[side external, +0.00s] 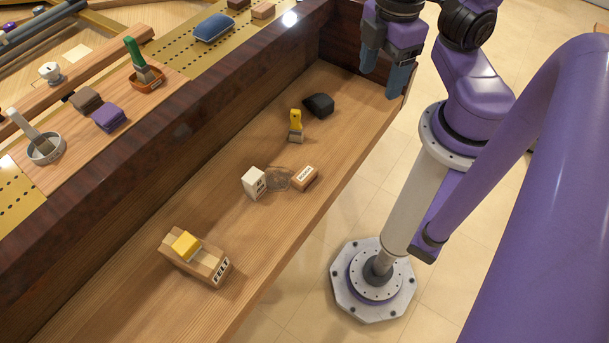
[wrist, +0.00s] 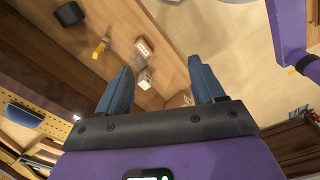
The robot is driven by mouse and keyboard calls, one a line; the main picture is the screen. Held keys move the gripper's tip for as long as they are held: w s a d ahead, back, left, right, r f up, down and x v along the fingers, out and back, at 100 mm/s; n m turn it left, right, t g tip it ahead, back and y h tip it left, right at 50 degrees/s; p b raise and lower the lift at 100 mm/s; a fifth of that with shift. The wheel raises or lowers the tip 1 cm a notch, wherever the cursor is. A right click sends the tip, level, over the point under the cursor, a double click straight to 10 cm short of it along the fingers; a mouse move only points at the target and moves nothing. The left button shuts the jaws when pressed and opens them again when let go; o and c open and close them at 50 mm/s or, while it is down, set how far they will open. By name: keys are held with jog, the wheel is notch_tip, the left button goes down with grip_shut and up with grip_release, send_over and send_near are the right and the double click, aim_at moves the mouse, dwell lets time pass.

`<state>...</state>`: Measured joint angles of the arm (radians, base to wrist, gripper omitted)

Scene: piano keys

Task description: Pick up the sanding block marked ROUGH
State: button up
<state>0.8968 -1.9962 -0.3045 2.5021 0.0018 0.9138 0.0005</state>
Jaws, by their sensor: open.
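A small wooden block with a white label (side external: 305,178) lies on the plank shelf, near its front edge. Its dark lettering is too small to read for certain; it may be the ROUGH block. It also shows in the wrist view (wrist: 144,47), at the upper middle. A whitish block with dark marks (side external: 254,183) stands just left of it, and also shows in the wrist view (wrist: 145,78). My gripper (side external: 386,72) is open and empty, near the shelf's far right end, well away from both blocks. Its two blue fingers spread apart in the wrist view (wrist: 160,65).
A clear or brownish see-through item (side external: 278,178) lies between the two blocks. A yellow-handled brush (side external: 296,124) and a dark block (side external: 319,105) are farther back. A wooden FELT box (side external: 222,272) is nearer. A tall dark wooden wall (side external: 160,150) borders the shelf.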

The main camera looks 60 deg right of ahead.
jog(key=shift+o, duration=0.4)
jog(key=shift+f, duration=0.1)
jog(key=w+d+f+m+g+y, duration=0.1)
jog(key=w+f+m+g+y, duration=0.25)
jog(key=f+m, duration=0.4)
jog(key=w+d+f+m+g+y, duration=0.2)
jog(key=w+f+m+g, duration=0.2)
jog(key=f+m, duration=0.3)
jog(key=m+t+y, duration=0.7)
jog(key=m+y, duration=0.1)
jog(key=m, duration=0.8)
send_near(309, 170)
jog(key=d+r, duration=0.4)
jog(key=shift+s+d+f+m+t, duration=0.2)
jog(key=shift+f+m+t, duration=0.05)
jog(key=shift+f+t, duration=0.15)
jog(key=shift+s+d+f+m+t, duration=0.15)
jog(key=shift+s+f+m+t, duration=0.1)
jog(key=shift+f, duration=0.2)
jog(key=x, duration=1.7)
jog(key=shift+f, duration=0.35)
jog(key=shift+c, duration=0.3)
